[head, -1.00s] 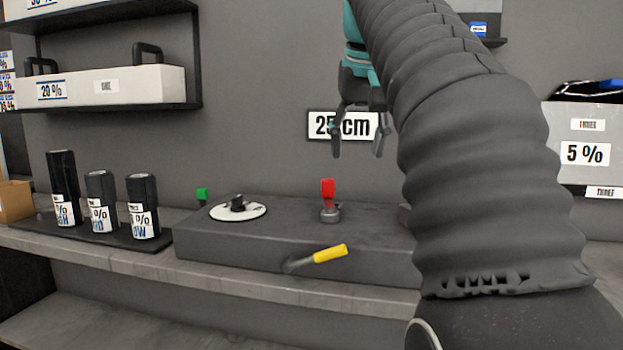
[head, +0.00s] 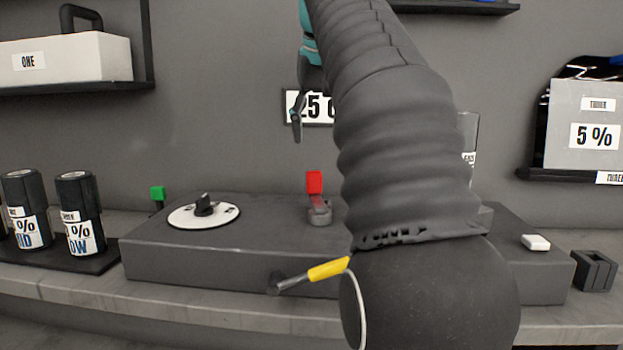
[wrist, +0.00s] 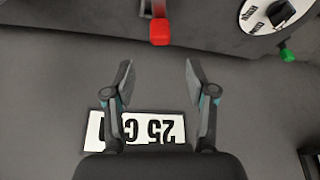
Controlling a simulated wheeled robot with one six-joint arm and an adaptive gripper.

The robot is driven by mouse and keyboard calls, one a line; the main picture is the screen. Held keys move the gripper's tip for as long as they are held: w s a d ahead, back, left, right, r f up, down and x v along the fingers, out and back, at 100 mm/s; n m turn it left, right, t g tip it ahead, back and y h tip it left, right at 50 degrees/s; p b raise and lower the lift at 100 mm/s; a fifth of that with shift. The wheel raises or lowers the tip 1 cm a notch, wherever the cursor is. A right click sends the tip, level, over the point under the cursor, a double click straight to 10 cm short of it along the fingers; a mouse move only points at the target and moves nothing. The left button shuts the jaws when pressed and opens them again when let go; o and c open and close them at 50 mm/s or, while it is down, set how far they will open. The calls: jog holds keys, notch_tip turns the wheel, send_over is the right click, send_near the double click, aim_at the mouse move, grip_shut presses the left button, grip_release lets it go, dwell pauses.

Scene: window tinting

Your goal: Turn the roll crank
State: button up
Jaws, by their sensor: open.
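The roll crank is a dark arm with a yellow handle (head: 328,269) on the front face of the dark grey machine box (head: 200,265). The handle points right and slightly up, and its right end touches the outline of my arm in the picture. My gripper (wrist: 158,75) is open and empty, its two fingers apart in the wrist view. In the head view it hangs high above the box near the wall, mostly hidden behind my arm. A red-topped lever (head: 314,183) stands on the box and also shows ahead of the fingers in the wrist view (wrist: 160,32).
A white dial (head: 204,214) with a black knob and a green switch (head: 157,193) are at the box's left. Dark rolls (head: 80,215) stand further left. A white block (head: 536,242) lies at the right. A 25 cm sign (wrist: 150,128) is on the wall.

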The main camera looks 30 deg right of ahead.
aim_at(314, 171)
jog(key=b+x, duration=0.3)
jog(key=x, duration=0.6)
jog(key=shift+f, duration=0.15)
grip_shut()
